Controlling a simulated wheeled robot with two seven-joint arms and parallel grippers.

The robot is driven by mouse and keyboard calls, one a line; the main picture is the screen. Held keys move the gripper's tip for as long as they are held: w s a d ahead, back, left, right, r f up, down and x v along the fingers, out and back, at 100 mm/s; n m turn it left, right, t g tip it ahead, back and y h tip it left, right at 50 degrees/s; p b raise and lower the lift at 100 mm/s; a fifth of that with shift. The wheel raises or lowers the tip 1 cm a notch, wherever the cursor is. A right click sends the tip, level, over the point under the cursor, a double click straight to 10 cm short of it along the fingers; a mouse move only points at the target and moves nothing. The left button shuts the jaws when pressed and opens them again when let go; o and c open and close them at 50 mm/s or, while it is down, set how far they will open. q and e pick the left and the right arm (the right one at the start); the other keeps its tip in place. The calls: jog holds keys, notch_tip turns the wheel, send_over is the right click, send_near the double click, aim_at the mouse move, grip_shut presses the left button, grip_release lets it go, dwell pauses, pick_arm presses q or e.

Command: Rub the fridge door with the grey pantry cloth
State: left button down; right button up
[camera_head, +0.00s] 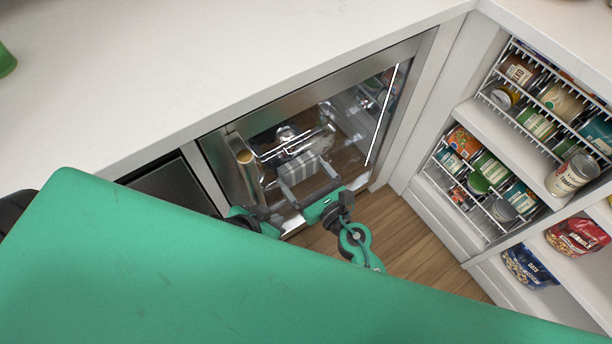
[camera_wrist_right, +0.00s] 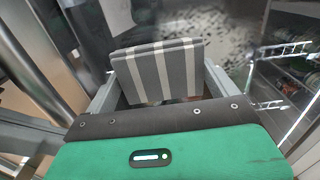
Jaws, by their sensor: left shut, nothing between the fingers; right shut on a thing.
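The fridge door (camera_head: 345,125) is a glass panel in a steel frame under the counter, with a vertical bar handle (camera_head: 246,166) at its left. The grey pantry cloth (camera_head: 298,168), with white stripes, is in front of the glass. My right gripper (camera_head: 306,180) is shut on it. In the right wrist view the cloth (camera_wrist_right: 158,68) stands upright between the fingers, with the glossy door (camera_wrist_right: 222,38) behind it. I cannot tell whether it touches the glass. My left gripper (camera_head: 262,213) is low, near the handle's bottom, shut and empty, partly hidden behind my green body.
The white counter (camera_head: 210,65) runs above the fridge. At the right, pantry shelves (camera_head: 520,130) hold wire racks of cans, a lone can (camera_head: 572,175) and bags (camera_head: 577,236). Wooden floor (camera_head: 420,240) lies open between the fridge and my body.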

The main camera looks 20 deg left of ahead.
aim_at(317, 166)
jog(key=shift+w+a, duration=0.3)
jog(key=shift+a, duration=0.1)
jog(key=shift+w+d, duration=1.35)
jog(key=shift+w, duration=0.25)
jog(key=shift+w+d+b, duration=0.2)
jog(key=shift+w+d, duration=0.4)
jog(key=shift+w, duration=0.25)
jog(key=shift+w+d+b, duration=0.15)
jog(key=shift+w+d, duration=0.4)
jog(key=shift+w, duration=0.25)
jog(key=shift+w+d+b, duration=0.45)
jog(key=shift+w+d, duration=0.8)
jog(key=shift+w, duration=0.3)
jog(key=shift+a, duration=0.1)
jog(key=shift+r, duration=0.1)
